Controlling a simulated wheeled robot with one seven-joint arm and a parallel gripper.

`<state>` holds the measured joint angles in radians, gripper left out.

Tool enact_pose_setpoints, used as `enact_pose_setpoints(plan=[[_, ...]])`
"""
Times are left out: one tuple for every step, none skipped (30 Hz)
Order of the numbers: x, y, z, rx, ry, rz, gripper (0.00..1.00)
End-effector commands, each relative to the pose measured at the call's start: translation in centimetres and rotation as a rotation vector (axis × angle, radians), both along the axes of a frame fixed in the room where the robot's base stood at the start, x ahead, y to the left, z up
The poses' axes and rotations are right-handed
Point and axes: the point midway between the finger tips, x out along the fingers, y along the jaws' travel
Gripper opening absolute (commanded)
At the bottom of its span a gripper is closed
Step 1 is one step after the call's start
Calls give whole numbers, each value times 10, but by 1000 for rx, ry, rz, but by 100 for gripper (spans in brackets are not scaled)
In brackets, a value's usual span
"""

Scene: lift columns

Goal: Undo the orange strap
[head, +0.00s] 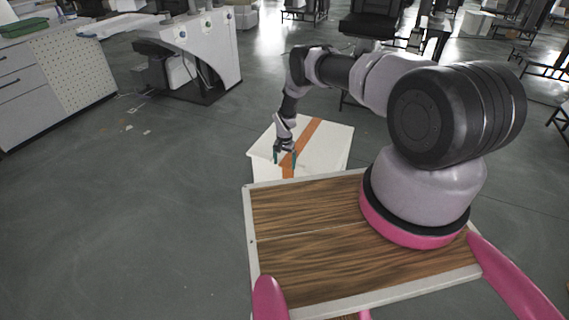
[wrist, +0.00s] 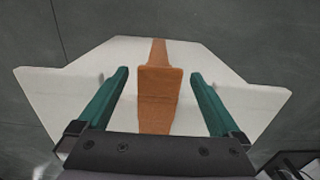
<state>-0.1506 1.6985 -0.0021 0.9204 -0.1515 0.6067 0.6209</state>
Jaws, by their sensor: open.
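The orange strap (head: 303,139) runs across the top of a white box (head: 331,141) and hangs down its near side. In the wrist view the strap (wrist: 158,95) lies between the two green fingers, with a wider flap on the near part and a narrower band going on behind it. My gripper (head: 285,160) is at the near left part of the box top, over the strap. My gripper is open in the wrist view (wrist: 160,85), one finger on each side of the strap, with white box showing between. I cannot tell whether the fingertips touch the box.
My wooden deck stands just in front of the box and hides its lower part. A grey cabinet (head: 50,85) and a white workstation (head: 205,55) stand to the left. Chairs (head: 375,22) and tables stand at the back. The floor (head: 150,210) left of the box is clear.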

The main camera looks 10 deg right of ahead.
Motion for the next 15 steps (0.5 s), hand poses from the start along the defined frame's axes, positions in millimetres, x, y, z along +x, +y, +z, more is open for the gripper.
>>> enact_pose_setpoints(plan=[[0,0,-2,1,-1,0,100],[0,0,-2,0,-1,0,100],[0,0,-3,0,-1,0,100],[0,0,-3,0,-1,0,100],[0,0,-3,0,-1,0,100],[0,0,-3,0,-1,0,100],[0,0,-3,0,-1,0,100],[0,0,-3,0,-1,0,100],[0,0,-3,0,-1,0,100],[0,0,-3,0,-1,0,92],[0,0,-3,-1,-1,0,81],[0,0,-3,0,-1,0,66],[0,0,-3,0,-1,0,54],[0,0,-3,0,0,0,43],[0,0,-3,0,0,0,27]])
